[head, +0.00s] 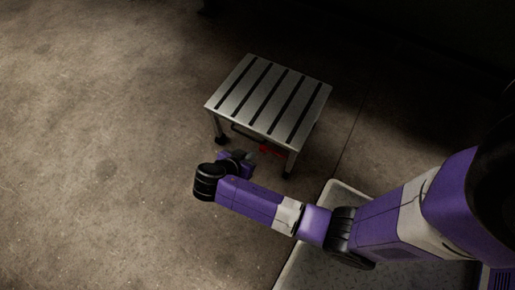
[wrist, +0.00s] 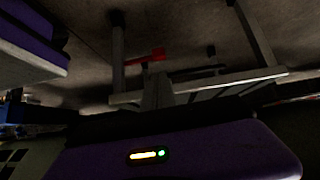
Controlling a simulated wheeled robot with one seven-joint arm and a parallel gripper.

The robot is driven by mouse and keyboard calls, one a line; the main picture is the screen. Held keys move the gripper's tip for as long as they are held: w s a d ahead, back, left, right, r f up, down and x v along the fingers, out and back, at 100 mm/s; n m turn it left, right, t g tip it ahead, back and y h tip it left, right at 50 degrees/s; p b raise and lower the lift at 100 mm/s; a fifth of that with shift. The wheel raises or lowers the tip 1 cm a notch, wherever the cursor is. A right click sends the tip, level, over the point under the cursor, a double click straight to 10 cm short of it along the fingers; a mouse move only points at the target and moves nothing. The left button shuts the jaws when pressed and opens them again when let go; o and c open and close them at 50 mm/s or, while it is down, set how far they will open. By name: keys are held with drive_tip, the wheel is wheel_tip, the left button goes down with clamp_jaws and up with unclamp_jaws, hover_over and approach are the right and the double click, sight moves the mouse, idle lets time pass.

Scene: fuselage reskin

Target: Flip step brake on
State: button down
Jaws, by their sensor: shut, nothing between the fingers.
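The step (head: 268,97) is a small metal stool with a slatted silver top and dark stripes, standing on the floor. Its red brake lever (head: 268,149) shows low under the near edge of the top. In the wrist view the red lever (wrist: 152,57) sits beside a step leg (wrist: 118,60), and the step appears upside down. My gripper (head: 249,154) is low at the step's near side, just left of the lever in the head view. In the wrist view my gripper (wrist: 157,88) is shut and empty, pointing toward the lever. I cannot tell whether they touch.
Bare concrete floor (head: 100,150) lies open to the left of the step. The step's dark feet (head: 221,140) rest on it. The back right is in deep shadow.

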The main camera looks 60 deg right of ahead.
sight(264, 147)
drive_tip(key=b+x, duration=0.4)
drive_tip(key=x, duration=0.6)
idle(0.7)
